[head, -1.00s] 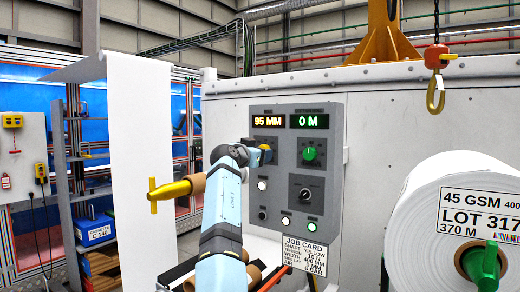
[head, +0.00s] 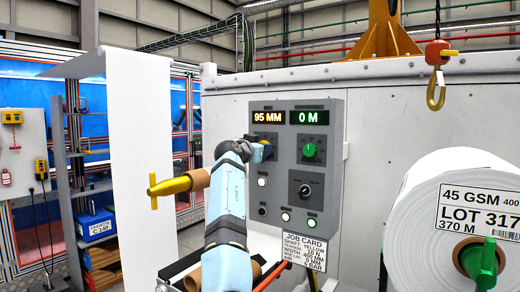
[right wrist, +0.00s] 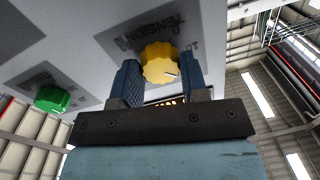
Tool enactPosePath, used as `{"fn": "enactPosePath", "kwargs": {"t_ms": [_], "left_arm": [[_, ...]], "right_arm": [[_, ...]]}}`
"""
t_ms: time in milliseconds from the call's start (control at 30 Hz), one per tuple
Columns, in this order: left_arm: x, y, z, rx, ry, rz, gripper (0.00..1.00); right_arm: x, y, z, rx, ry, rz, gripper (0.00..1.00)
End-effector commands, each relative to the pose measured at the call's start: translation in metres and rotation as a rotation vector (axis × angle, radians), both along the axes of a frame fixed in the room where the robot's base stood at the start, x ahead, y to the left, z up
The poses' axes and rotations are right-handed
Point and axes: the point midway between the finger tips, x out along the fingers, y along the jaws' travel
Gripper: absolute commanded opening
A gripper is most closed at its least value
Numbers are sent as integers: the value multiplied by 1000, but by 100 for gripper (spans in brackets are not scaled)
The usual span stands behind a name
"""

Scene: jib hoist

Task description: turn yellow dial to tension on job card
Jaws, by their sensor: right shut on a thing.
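The yellow dial (right wrist: 158,62) sits under a TENSION label in the right wrist view, with a white pointer line toward the lower right. In the head view a sliver of the dial (head: 267,151) shows behind my arm on the grey control panel (head: 327,133). My right gripper (right wrist: 160,78) is shut on the dial, one finger on each side. In the head view the gripper (head: 260,151) is mostly hidden by its wrist. The job card (head: 305,250) hangs below the panel; its tension line is too small to read surely. My left gripper is not in view.
A green dial (head: 309,150) and a black dial (head: 305,191) sit right of my arm. Displays read 95 MM (head: 268,117) and 0 M (head: 309,117). A paper roll (head: 455,215) stands at right, and a yellow hook (head: 436,90) hangs above it.

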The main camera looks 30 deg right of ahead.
Motion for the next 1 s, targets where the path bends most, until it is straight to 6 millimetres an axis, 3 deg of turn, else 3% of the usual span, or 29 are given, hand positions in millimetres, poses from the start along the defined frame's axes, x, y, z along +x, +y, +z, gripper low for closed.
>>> {"fn": "enactPosePath", "kwargs": {"t_ms": [1000], "left_arm": [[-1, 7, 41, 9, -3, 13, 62]], "right_arm": [[-1, -1, 3, -263, 633, 0, 17]]}}
